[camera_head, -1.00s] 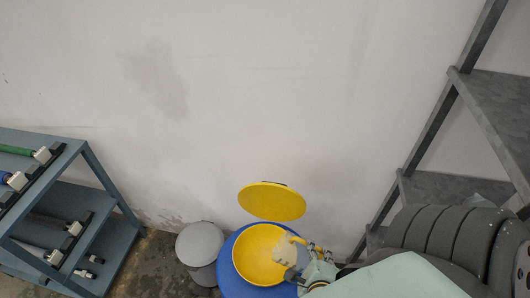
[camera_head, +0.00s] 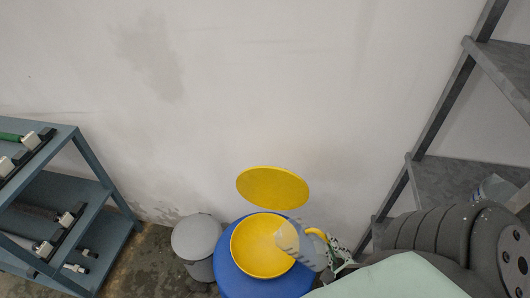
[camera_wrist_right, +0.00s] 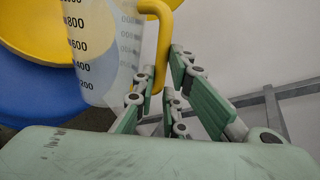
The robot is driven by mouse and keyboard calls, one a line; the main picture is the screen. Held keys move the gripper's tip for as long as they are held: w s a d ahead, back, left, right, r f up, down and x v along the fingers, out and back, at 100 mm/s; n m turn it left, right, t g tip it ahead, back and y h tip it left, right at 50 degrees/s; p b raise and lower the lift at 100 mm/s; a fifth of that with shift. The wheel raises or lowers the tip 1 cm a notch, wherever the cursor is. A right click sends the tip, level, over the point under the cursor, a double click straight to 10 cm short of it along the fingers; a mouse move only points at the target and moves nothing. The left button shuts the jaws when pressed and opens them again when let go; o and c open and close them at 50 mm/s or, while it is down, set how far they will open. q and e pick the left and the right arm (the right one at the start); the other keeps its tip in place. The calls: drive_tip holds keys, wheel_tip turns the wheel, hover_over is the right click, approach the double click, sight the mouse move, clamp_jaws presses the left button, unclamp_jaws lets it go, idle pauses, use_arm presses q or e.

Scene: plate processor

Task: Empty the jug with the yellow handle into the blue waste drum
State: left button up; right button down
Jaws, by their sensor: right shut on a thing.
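The clear jug (camera_head: 298,246) with a yellow handle (camera_head: 318,234) is tilted over the right side of the yellow funnel opening (camera_head: 252,252) of the blue waste drum (camera_head: 232,283). In the right wrist view the jug (camera_wrist_right: 98,50) shows black volume marks, and its yellow handle (camera_wrist_right: 163,50) is between the fingers. My right gripper (camera_head: 335,252) is shut on the handle; its green fingers also show in the right wrist view (camera_wrist_right: 165,90). The drum's yellow lid (camera_head: 272,187) stands open behind the funnel. I cannot make out liquid in the jug. My left gripper is out of view.
A grey bin (camera_head: 197,240) stands left of the drum. A blue-grey rack (camera_head: 85,195) with several tools is at the left. A grey shelf (camera_head: 450,180) holding a clear container (camera_head: 492,188) is at the right. The wall is behind.

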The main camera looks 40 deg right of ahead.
drive_tip(key=s+d+f+m+t+b, duration=0.3)
drive_tip(key=s+f+m+t+b, duration=0.2)
drive_tip(key=b, duration=0.6)
drive_tip(key=shift+s+d+f+m+t+b, duration=0.3)
drive_tip(key=shift+s+f+m+b, duration=0.1)
drive_tip(key=shift+f+m, duration=0.45)
idle(0.5)
